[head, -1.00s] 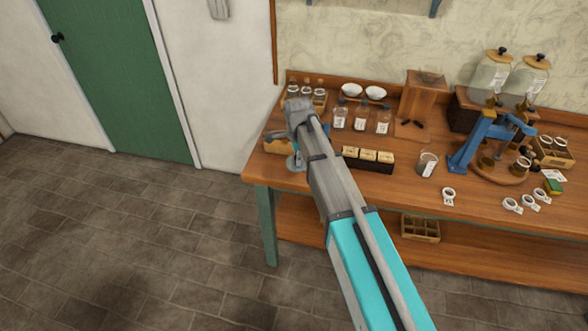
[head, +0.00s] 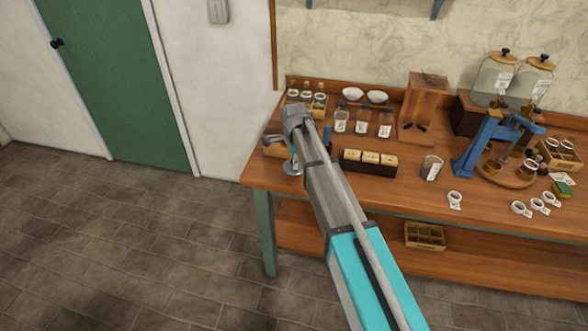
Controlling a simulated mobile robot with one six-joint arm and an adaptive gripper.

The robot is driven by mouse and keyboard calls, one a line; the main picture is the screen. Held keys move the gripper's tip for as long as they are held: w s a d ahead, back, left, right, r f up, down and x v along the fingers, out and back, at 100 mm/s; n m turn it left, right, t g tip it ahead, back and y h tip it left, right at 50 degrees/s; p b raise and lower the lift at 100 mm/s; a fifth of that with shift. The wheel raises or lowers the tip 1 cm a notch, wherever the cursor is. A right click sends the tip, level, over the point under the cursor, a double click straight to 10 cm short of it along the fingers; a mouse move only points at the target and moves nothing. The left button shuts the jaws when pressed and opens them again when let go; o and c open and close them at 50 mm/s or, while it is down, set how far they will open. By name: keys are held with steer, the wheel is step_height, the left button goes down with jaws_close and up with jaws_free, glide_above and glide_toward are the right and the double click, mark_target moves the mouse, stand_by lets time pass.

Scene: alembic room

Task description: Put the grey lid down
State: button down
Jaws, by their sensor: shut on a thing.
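My arm reaches across the left part of the wooden table, and its wrist hides most of my gripper (head: 292,155). The gripper points down near the table's left end and is shut on the grey lid. The grey lid (head: 291,169) shows as a small round disc at the fingertips, partly covered by my arm. It is low over the table (head: 340,190); I cannot tell whether it touches the wood.
A wooden box (head: 273,148) stands just left of the lid. A dark tray with cream blocks (head: 369,162) is to the right, with labelled bottles (head: 363,123) behind. A beaker (head: 432,168) and a blue press (head: 480,145) stand farther right. The table's front-left corner is clear.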

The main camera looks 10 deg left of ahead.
steer(key=shift+w+a+f+b, duration=0.15)
steer(key=shift+w+f+b, duration=0.3)
steer(key=shift+f+b, duration=1.55)
steer(key=shift+b, duration=0.05)
steer(key=shift+f, duration=0.1)
steer(key=shift+c, duration=2)
jaws_free()
step_height(320, 180, up, 12)
steer(key=p, duration=1.2)
steer(key=shift+s, duration=0.1)
